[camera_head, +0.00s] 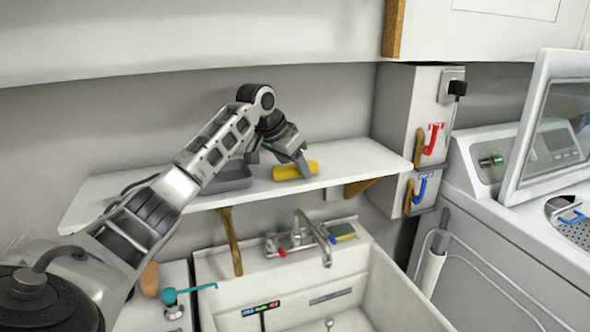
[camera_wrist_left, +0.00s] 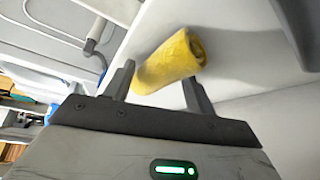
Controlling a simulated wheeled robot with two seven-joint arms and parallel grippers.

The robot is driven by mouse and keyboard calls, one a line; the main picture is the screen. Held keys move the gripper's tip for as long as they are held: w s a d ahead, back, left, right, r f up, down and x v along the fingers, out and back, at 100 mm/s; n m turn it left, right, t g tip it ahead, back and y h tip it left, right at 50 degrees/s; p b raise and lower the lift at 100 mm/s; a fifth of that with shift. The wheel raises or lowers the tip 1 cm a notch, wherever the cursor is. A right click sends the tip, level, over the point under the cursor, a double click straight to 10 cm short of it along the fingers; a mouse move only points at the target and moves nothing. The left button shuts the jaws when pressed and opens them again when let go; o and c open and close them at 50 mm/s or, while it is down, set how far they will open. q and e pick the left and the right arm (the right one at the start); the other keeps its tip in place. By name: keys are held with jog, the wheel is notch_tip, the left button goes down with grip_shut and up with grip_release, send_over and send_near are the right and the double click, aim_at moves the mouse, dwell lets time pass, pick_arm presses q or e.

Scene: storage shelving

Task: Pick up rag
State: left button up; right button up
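The rag is a yellow rolled cloth (camera_head: 296,170) lying on the white shelf (camera_head: 345,165) above the sink. It also shows in the left wrist view (camera_wrist_left: 168,66), between and just beyond the fingertips. My left gripper (camera_head: 304,170) reaches down to the rag from above. In the left wrist view its two fingers (camera_wrist_left: 158,88) are spread apart, with the near end of the roll at the gap between them. I cannot tell whether a finger touches the cloth. My right gripper is not in view.
A dark grey tray (camera_head: 232,178) sits on the shelf left of the rag. Below are a white sink (camera_head: 385,290), a faucet (camera_head: 312,238) and a green-yellow sponge (camera_head: 341,231). The shelf right of the rag is clear.

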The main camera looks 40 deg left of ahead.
aim_at(293, 164)
pick_arm(q)
jog(key=c, duration=0.5)
jog(key=shift+r, duration=0.15)
jog(key=shift+c, duration=0.3)
jog(key=shift+r, duration=0.3)
notch_tip(293, 164, up, 3)
jog(key=shift+f+b, duration=0.2)
jog(key=shift+b, duration=0.15)
jog(key=s+d+r+b, duration=0.1)
jog(key=s+d+r, duration=0.5)
jog(key=d+r, duration=0.3)
jog(key=shift+d+r, duration=0.15)
jog(key=shift+d, duration=1.1)
jog(key=shift+s+d+r, duration=0.15)
jog(key=shift+s+d, duration=0.05)
jog(key=shift+d, duration=0.3)
